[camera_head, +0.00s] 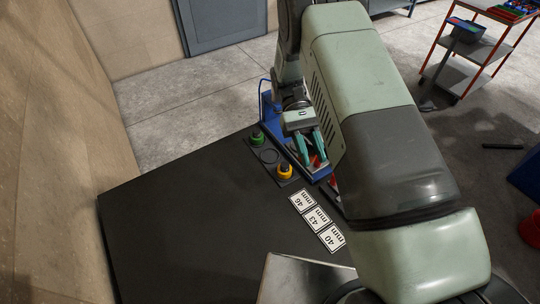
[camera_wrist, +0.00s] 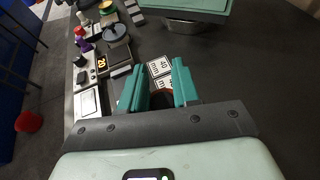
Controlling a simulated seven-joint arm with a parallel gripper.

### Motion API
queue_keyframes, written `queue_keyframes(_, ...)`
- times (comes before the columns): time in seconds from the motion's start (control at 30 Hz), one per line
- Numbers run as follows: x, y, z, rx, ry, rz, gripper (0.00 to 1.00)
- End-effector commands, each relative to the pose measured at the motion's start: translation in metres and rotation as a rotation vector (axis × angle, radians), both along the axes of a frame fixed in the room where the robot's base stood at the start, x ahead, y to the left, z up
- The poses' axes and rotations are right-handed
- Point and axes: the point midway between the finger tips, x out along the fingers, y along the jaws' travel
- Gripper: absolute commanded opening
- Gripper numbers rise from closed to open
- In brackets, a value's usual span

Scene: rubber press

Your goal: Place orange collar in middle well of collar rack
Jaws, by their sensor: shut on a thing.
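My gripper (camera_head: 316,162) is at the blue-framed machine, to the right of the collar rack (camera_head: 276,165). It is shut on a small red-orange piece, apparently the orange collar (camera_head: 315,160), mostly hidden by the teal fingers. In the wrist view a dark reddish bit of it (camera_wrist: 162,98) shows between the fingers. The rack's middle well (camera_head: 269,156) shows as an empty dark ring. A green collar (camera_head: 257,138) sits in the far well and a yellow collar (camera_head: 284,171) in the near one.
Cards marked 46, 43 and 40 mm (camera_head: 317,218) lie on the black table (camera_head: 180,220) near the rack. The blue machine frame (camera_head: 267,104) stands beside the table. The table's left side is clear.

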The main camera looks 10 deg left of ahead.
Motion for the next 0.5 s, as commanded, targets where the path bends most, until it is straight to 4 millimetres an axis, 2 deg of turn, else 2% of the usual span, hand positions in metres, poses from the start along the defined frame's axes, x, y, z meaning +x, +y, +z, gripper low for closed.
queue_keyframes(0.13, 0.022, -0.009, -0.012, -0.003, 0.001, 0.453, 0.00)
queue_keyframes(0.27, 0.055, -0.002, -0.014, 0.000, 0.003, 0.876, 0.00)
queue_keyframes(0.4, 0.089, 0.029, -0.012, 0.001, 0.005, 1.328, 0.00)
queue_keyframes(0.5, 0.103, 0.056, -0.013, 0.001, 0.008, 1.589, 0.00)
